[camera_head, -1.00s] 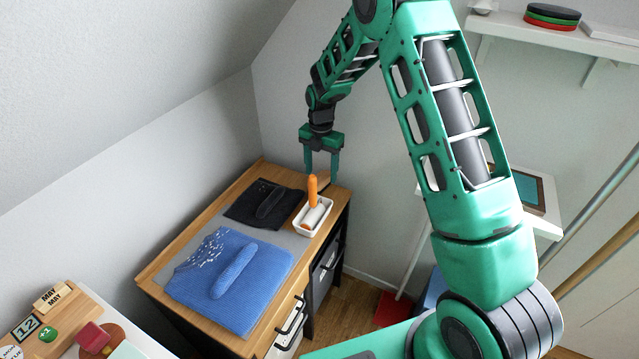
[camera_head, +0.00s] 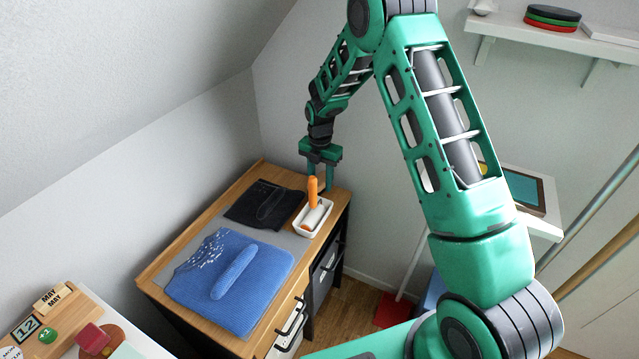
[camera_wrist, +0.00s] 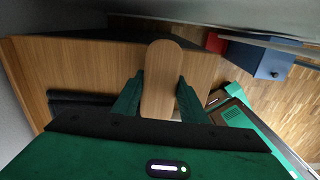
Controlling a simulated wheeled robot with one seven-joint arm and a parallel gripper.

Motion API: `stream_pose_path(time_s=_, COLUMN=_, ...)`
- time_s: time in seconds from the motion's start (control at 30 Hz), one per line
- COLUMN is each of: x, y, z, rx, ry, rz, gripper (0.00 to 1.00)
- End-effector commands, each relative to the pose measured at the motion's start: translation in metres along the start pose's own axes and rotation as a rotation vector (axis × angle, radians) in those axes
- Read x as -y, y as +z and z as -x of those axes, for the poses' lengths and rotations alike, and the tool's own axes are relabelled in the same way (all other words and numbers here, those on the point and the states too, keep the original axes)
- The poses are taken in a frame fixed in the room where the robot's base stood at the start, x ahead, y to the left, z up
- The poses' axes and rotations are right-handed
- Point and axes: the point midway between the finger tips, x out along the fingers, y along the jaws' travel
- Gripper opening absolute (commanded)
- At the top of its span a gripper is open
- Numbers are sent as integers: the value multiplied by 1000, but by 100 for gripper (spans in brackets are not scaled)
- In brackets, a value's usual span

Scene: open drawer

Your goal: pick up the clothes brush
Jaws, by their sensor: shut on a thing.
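The clothes brush (camera_wrist: 160,72) shows in the wrist view as a long, rounded wooden piece between the two green fingers. My gripper (camera_wrist: 159,92) is shut on it, one finger against each side.
A folded black cloth (camera_head: 245,208) and a blue knitted garment (camera_head: 205,290) lie to the left. A wall rises behind the dresser.

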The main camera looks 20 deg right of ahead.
Motion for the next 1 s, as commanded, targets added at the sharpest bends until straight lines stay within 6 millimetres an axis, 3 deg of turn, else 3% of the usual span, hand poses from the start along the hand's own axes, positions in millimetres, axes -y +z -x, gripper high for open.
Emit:
stream_pose_path(time_s=0.23, x=-1, y=0, z=13, rx=2, ry=3, rz=0, gripper=12)
stream_pose_path(time_s=0.43, x=-1, y=0, z=45, rx=2, ry=4, rz=0, gripper=12)
stream_pose_path(time_s=0.8, x=-18, y=-77, z=89, rx=1, ry=3, rz=4, gripper=12)
stream_pose_path(time_s=1.0, x=-23, y=-102, z=104, rx=0, ry=2, rz=1, gripper=12)
